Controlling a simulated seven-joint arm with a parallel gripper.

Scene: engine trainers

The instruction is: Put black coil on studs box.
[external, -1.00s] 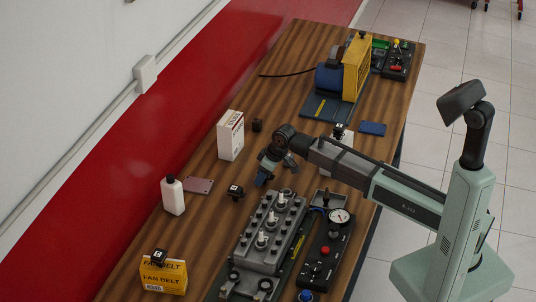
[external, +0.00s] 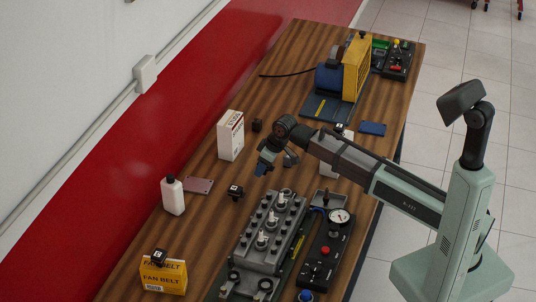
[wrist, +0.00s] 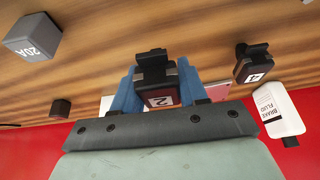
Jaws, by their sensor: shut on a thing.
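My gripper (wrist: 157,82) is shut on a black coil (wrist: 156,70) with a white label reading 2, held between its blue fingers. In the external view my gripper (external: 264,168) hangs above the table, beyond the engine block; the held coil cannot be made out there. An upright white box (external: 231,138) with dark and red print, apparently the studs box, stands up and left of my gripper. Its lettering is too small to read surely. Another labelled black coil (external: 236,191) sits on the table; it also shows right of my gripper in the wrist view (wrist: 252,64).
The white bottle (external: 172,195) and flat pinkish card (external: 199,185) lie toward the wall side. A small dark block (external: 257,125) is beside the white box. The engine block (external: 268,235) and gauge panel (external: 325,250) fill the near table. A fan belt box (external: 163,276) is lower left.

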